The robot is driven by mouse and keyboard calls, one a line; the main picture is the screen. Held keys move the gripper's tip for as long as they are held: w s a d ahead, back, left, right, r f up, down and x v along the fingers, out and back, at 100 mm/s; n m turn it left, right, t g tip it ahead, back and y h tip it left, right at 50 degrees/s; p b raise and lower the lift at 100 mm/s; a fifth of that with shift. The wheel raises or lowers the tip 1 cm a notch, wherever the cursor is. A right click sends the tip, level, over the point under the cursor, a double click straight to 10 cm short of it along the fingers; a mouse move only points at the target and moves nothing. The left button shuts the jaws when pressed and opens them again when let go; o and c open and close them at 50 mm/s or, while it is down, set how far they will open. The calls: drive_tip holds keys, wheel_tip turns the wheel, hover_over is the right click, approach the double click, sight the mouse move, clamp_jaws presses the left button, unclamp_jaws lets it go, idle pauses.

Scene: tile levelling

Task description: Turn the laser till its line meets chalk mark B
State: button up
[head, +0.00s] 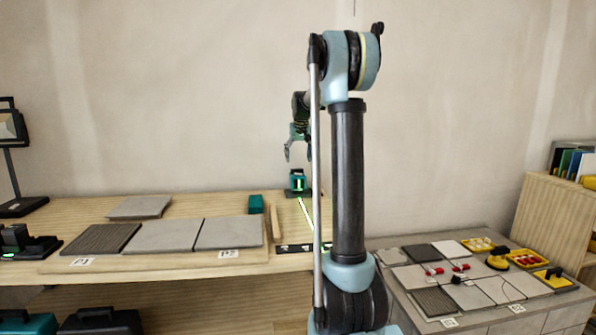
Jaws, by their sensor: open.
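The laser (297,181) is a small teal and black box with a lit green front, standing towards the back of the wooden bench. Its bright green line (306,213) runs from the laser towards the bench's front and slants right, passing behind my arm. My gripper (297,156) is open and empty, fingers pointing down, just above the laser and apart from it. A dark strip (292,248) with small pale marks lies near the front edge, partly hidden by my arm. I cannot make out chalk mark B or where the line ends.
A board with grey tiles (166,235) and labels P1 and P2 lies left of the laser. A teal block (256,204) stands between. A lamp (12,150) stands far left. A tile-covered table (420,320) with tools and yellow trays is at right.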

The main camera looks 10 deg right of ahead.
sight(297, 179)
drive_tip(key=x, duration=0.6)
drive_tip(key=shift+w+f, duration=0.2)
drive_tip(key=shift+f, duration=0.15)
drive_tip(key=c, duration=1.1)
